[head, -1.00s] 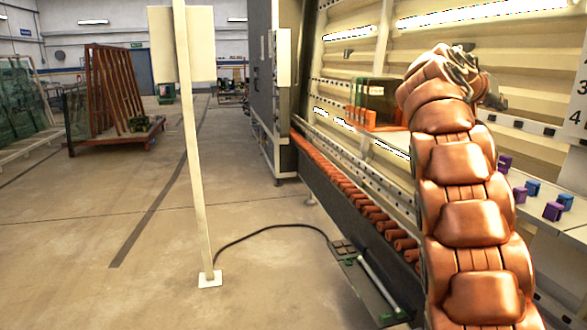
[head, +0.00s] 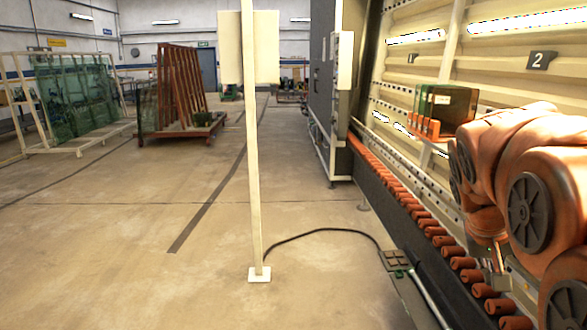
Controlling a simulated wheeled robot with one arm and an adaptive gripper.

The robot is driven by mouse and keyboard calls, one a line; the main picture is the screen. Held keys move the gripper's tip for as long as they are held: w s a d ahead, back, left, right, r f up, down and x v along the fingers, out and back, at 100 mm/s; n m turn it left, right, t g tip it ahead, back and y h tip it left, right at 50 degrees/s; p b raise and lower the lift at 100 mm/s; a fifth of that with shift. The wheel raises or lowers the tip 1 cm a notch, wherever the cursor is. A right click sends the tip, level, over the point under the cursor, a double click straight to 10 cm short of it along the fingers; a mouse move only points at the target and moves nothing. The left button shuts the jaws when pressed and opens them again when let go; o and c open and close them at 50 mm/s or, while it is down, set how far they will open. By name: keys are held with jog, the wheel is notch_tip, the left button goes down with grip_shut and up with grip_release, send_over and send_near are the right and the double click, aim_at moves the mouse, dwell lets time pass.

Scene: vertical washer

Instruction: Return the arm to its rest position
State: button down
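My orange arm fills the right edge of the head view, with its large joints folded close to the camera. A small metallic end, which seems to be my gripper (head: 497,258), shows below the bent links, in front of the washer's orange rollers (head: 442,241). It is small and partly hidden by the arm, so I cannot tell whether its fingers are open or shut. I see nothing held in it.
A white pole (head: 251,190) with a panel stands ahead on a small base. A cable (head: 330,232) runs from it to a floor pedal (head: 396,260). Glass racks (head: 180,95) are at the back left. The left floor is clear.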

jog(key=s+a+f+n+g+y, duration=0.1)
jog(key=s+a+f, duration=0.3)
jog(key=s+a, duration=0.2)
jog(key=s+a+f+n+g+y+p, duration=0.1)
jog(key=s+a+f+y, duration=0.1)
jog(key=s+a+f, duration=0.3)
jog(key=s+a+f+n+g+y, duration=0.1)
jog(key=s+a+f, duration=0.4)
jog(key=s, duration=0.7)
jog(key=shift+s+a+n+g+y, duration=0.25)
jog(key=shift+a+n+y, duration=0.2)
jog(key=shift+a, duration=0.6)
jog(key=shift+r, duration=0.1)
